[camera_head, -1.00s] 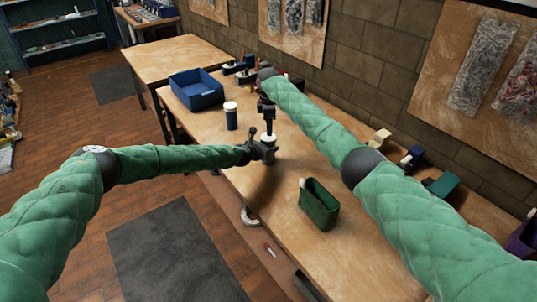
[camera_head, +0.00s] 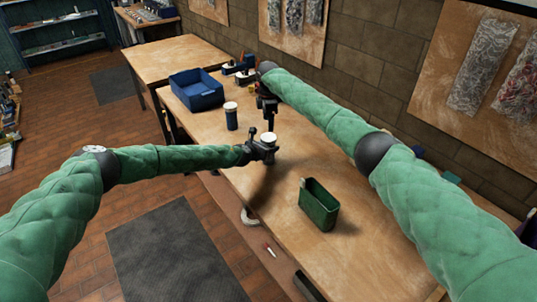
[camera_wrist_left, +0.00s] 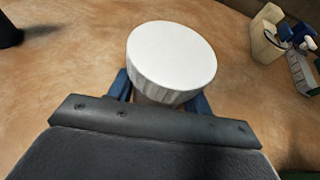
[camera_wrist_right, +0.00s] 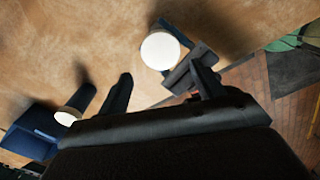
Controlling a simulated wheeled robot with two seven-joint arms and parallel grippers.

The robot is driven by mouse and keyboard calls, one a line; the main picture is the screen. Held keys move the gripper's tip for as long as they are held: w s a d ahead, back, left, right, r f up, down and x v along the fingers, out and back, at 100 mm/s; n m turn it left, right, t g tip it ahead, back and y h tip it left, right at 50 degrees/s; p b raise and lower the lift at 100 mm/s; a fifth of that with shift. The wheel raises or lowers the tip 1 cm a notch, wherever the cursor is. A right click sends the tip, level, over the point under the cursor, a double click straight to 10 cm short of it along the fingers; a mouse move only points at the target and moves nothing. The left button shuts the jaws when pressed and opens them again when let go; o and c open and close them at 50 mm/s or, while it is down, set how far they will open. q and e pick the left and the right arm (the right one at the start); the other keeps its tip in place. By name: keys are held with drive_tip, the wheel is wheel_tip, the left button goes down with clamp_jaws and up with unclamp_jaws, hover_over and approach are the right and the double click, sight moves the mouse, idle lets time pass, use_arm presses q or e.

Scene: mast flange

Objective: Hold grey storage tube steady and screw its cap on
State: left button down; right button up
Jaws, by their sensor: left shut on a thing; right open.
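The white cap (camera_head: 270,138) sits on top of the grey storage tube, looking level. The ribbed side of the cap (camera_wrist_left: 172,62) shows in the left wrist view; the tube is mostly hidden below it. My left gripper (camera_head: 264,150) is shut on the tube, just below the cap, over the table. My right gripper (camera_head: 269,119) is open and empty, pointing down, behind and above the cap. In the right wrist view the cap (camera_wrist_right: 160,50) lies beyond the open fingers, apart from them. Whether the cap is fully tightened cannot be told.
A dark blue tube (camera_head: 231,117) with a white lid stands behind on the table (camera_head: 300,165). A blue bin (camera_head: 196,90) is farther back. A green bin (camera_head: 319,204) stands at the front right. Small items line the wall side. The table between is clear.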

sight(268, 137)
drive_tip(key=shift+f, duration=4)
drive_tip(key=c, duration=0.8)
drive_tip(key=o, duration=1.1)
drive_tip(key=shift+r, duration=0.1)
